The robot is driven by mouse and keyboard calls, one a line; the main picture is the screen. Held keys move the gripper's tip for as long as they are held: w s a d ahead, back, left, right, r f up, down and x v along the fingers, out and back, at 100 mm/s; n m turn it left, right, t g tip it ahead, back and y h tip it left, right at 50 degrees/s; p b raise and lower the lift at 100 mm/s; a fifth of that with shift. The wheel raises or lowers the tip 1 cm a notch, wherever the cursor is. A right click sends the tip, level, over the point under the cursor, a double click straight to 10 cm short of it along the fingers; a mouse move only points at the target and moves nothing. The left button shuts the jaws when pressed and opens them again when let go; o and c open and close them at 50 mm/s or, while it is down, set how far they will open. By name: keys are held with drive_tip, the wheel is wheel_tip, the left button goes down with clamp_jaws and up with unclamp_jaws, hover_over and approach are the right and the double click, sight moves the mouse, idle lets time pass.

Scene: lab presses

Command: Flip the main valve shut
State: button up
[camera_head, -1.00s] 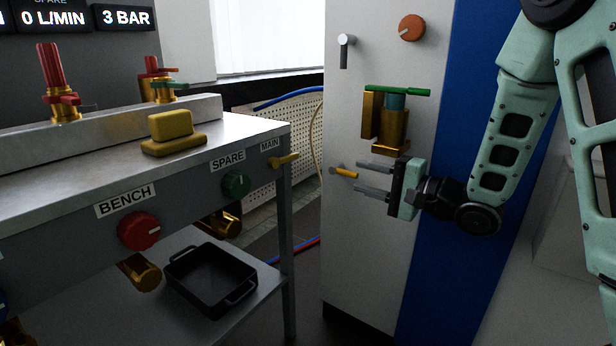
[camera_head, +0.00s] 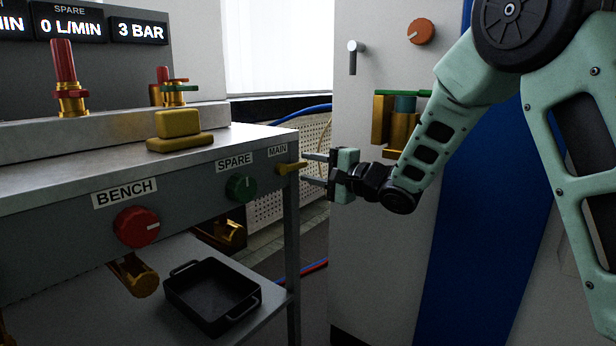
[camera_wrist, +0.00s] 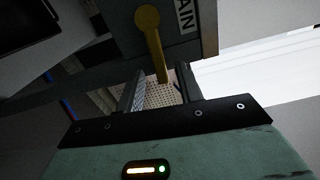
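The main valve's yellow lever (camera_head: 290,168) sits on the bench front at its right end, beside the MAIN label (camera_head: 277,151). It points right, roughly level, in the head view. My gripper (camera_head: 310,168) is open, just right of the lever, with one finger above and one below its height. In the wrist view the yellow lever (camera_wrist: 152,40) runs down from its round hub, and its free end shows between the two fingers of my gripper (camera_wrist: 160,78). I cannot tell whether either finger touches it.
The green SPARE knob (camera_head: 241,188) and red BENCH knob (camera_head: 137,227) are on the same bench front. A black tray (camera_head: 212,297) lies on the lower shelf. A grey cabinet (camera_head: 375,270) with a brass valve (camera_head: 382,118) stands behind my arm.

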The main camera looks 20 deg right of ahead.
drive_tip(key=shift+w+a, duration=0.4)
drive_tip(key=shift+w, duration=0.1)
clamp_jaws()
